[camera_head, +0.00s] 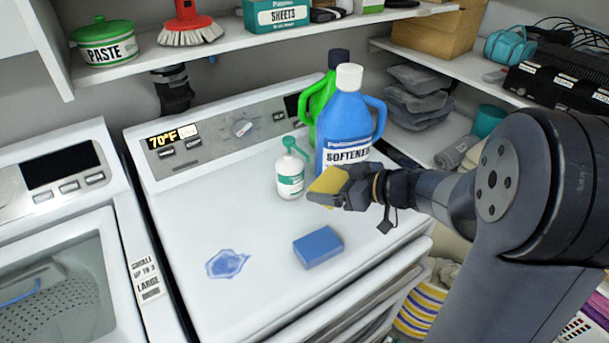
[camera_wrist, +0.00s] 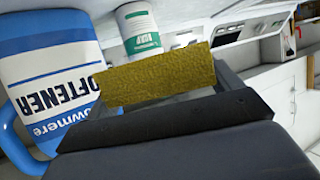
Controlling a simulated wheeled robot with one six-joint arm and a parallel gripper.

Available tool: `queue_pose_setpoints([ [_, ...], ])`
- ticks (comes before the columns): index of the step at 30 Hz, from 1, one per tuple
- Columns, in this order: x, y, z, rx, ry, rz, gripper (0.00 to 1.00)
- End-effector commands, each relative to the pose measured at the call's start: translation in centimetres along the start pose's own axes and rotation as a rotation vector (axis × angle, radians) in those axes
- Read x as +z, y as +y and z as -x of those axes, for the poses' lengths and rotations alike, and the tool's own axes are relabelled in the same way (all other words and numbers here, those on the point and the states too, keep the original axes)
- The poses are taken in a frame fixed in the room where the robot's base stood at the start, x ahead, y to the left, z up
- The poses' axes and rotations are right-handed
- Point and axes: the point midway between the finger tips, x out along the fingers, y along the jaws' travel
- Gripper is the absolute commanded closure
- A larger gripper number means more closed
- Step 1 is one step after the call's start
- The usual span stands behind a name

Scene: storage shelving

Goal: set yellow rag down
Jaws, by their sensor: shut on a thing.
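The yellow rag (camera_head: 327,183) is in my gripper (camera_head: 335,190), above the white machine top (camera_head: 250,262) and just in front of the blue softener bottle. In the wrist view the yellow rag (camera_wrist: 157,72) looks like a flat rectangular piece across the fingertips. My gripper (camera_wrist: 165,90) is shut on it.
A blue softener bottle (camera_head: 346,120), a green bottle (camera_head: 321,100) and a white pump bottle (camera_head: 290,175) stand behind my gripper. A blue sponge (camera_head: 318,247) and a blue spill (camera_head: 227,264) lie on the machine top. Its front left area is otherwise clear. A shelf (camera_head: 250,40) hangs above.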

Motion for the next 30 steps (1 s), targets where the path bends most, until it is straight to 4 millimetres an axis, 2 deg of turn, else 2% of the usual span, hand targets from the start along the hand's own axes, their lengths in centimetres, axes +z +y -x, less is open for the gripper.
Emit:
queue_pose_setpoints([
  [3,-0.9,-0.1,-2.0,-0.004,0.000,0.001,0.36],
  [11,-1.6,0.0,-3.8,-0.001,0.001,0.000,0.36],
  [17,-2.8,-0.1,-6.6,-0.004,0.000,0.001,0.36],
  [18,-1.9,0.0,-6.8,-0.001,-0.002,-0.005,0.36],
  [21,-1.2,0.0,-7.0,0.000,0.000,-0.003,0.36],
  [30,-1.1,0.0,-7.1,0.001,0.000,-0.001,0.36],
])
